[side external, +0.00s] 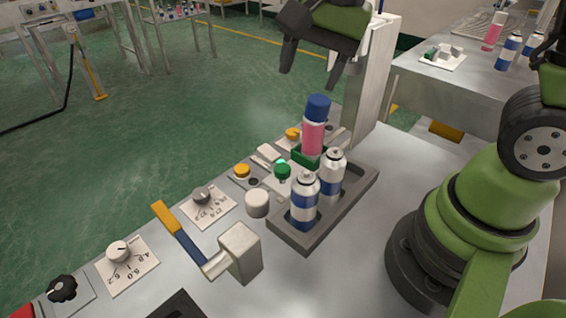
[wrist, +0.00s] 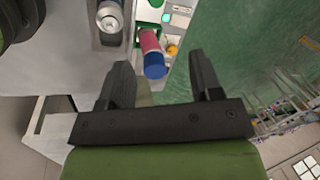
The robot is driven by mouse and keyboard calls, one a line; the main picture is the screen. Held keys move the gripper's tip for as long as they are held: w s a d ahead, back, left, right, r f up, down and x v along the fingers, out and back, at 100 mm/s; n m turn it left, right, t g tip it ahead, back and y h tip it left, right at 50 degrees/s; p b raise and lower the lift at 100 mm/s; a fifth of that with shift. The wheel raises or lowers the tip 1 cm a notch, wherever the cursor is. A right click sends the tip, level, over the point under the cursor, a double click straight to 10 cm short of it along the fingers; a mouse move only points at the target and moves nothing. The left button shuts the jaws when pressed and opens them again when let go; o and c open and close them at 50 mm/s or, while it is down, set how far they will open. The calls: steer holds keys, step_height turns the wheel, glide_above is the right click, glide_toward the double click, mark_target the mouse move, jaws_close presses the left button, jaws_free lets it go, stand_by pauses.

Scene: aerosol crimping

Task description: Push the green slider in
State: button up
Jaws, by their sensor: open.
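In the wrist view the pink can (wrist: 150,41) lies beyond my fingers, and little of the slider can be made out. A round green knob (side external: 282,171) stands just left of the slider. My gripper (side external: 312,78) is open and empty, above and behind the can, apart from it. It also shows in the wrist view (wrist: 159,66).
Two white-and-blue cans (side external: 305,203) (side external: 333,174) stand in the grey tray (side external: 358,194). A lever with an orange handle (side external: 166,215), a white knob (side external: 257,203), yellow buttons (side external: 242,171) and dials line the panel. A tall metal post (side external: 368,85) rises right of my gripper.

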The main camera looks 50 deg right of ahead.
mark_target(282, 168)
steer(key=w+f+m+g, duration=0.1)
steer(key=f, duration=0.5)
steer(key=w+f+m, duration=0.2)
steer(key=f, duration=0.5)
steer(key=w+a+f+m+g+h, duration=0.1)
steer(key=f+m, duration=0.1)
steer(key=f, duration=0.5)
steer(key=shift+w+f+g, duration=0.15)
steer(key=shift+w+g, duration=0.1)
steer(key=shift+g, duration=0.05)
jaws_close()
steer(key=d, duration=1.2)
steer(key=shift+d, duration=0.3)
